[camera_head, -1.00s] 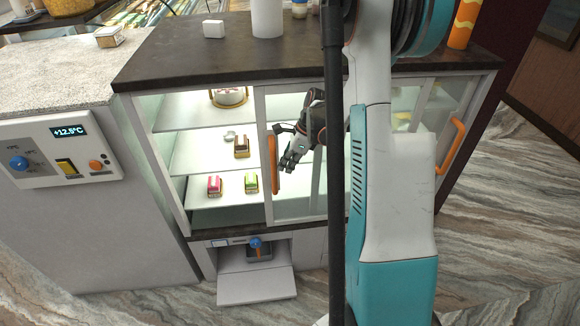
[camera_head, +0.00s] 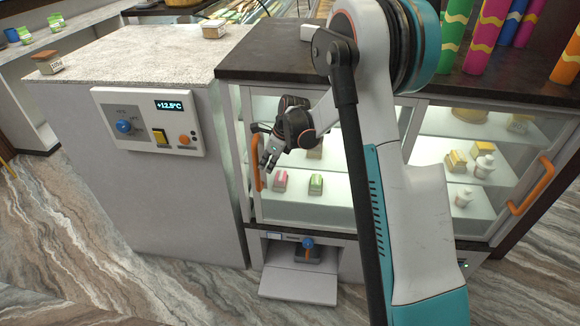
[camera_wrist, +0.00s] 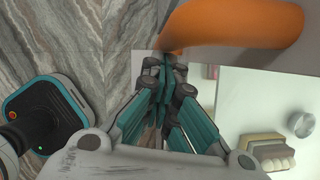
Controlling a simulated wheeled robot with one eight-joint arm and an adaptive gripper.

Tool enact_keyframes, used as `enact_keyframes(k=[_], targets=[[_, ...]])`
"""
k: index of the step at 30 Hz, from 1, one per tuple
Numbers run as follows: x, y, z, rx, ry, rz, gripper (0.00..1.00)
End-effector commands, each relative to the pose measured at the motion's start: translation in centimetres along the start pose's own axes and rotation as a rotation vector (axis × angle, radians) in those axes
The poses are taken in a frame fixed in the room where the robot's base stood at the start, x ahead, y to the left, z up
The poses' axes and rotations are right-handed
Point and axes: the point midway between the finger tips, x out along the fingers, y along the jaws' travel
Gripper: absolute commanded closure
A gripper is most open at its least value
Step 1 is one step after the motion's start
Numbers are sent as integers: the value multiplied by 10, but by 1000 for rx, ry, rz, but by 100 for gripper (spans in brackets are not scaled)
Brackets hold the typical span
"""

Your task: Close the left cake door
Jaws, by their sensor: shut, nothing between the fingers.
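The left cake door (camera_head: 310,205) is a glass sliding panel with a pale frame. It covers the left half of the display case, with its left edge at or very close to the left post; I cannot tell if a thin gap is left. Its upright orange handle (camera_head: 256,163) is at that edge. My gripper (camera_head: 266,169) is shut and empty, just right of the handle in the picture. In the wrist view the shut fingers (camera_wrist: 165,72) are close by the orange handle (camera_wrist: 240,24); contact is unclear.
The right half shows sweets and a second orange handle (camera_head: 533,186). A stone-topped counter (camera_head: 150,55) with a control panel (camera_head: 150,122) stands at left. A drawer-like flap (camera_head: 298,284) juts out below the case. Colourful tubes (camera_head: 484,35) stand on top.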

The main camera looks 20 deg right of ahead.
Motion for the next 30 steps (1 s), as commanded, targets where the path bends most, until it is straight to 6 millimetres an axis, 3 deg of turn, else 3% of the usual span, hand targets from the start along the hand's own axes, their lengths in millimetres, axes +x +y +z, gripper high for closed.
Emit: enact_keyframes(k=[4,12,24,30], targets=[[8,4,19,-2,0,0,100],[12,6,30,0,0,-1,100],[12,6,30,-1,-4,-1,100],[5,0,13,0,-1,0,100]])
